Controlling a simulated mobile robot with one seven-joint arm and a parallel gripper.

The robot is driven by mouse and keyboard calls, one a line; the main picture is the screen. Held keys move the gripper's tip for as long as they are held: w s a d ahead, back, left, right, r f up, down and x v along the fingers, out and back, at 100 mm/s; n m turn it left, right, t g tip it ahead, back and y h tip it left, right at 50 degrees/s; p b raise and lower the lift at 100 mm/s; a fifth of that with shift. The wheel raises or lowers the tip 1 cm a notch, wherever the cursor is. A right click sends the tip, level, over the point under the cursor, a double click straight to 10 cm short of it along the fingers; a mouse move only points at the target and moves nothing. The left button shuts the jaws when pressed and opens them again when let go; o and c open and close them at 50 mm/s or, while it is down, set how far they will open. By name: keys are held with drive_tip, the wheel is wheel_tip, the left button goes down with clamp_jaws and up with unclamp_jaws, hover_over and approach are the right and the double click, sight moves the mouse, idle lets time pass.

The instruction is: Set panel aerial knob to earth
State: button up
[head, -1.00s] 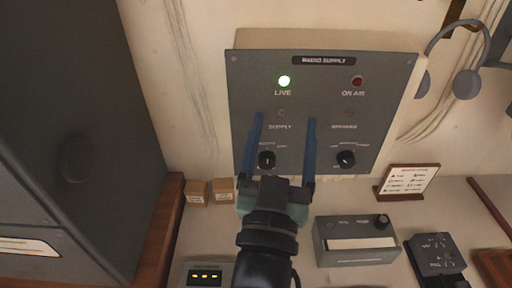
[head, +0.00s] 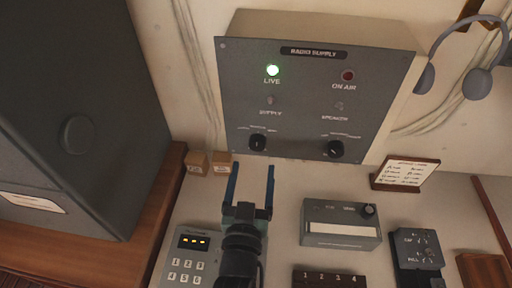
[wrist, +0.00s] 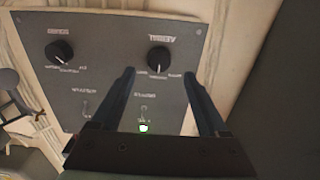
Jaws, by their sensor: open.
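The grey radio supply panel (head: 305,105) is on the wall. Its lower left black knob (head: 257,142) shows in the wrist view as the right-hand knob (wrist: 158,60), upside down under a label that looks like "AERIAL". Its pale pointer mark faces down the wrist picture; the small position words are too blurred to read. My gripper (head: 253,167) is open and empty, its blue fingertips just below the knob in the head view. In the wrist view the knob appears between the fingertips (wrist: 159,72), apart from both.
A second black knob (head: 335,149) is at the panel's lower right. Above are a lit green lamp (head: 272,70) and a red lamp (head: 348,75). Small boxes (head: 221,163), a keypad (head: 188,262) and a grey unit (head: 341,224) stand below, with headphones (head: 481,80) at right.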

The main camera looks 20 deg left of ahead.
sight(257, 148)
drive_tip(key=shift+x, duration=3.05)
clamp_jaws()
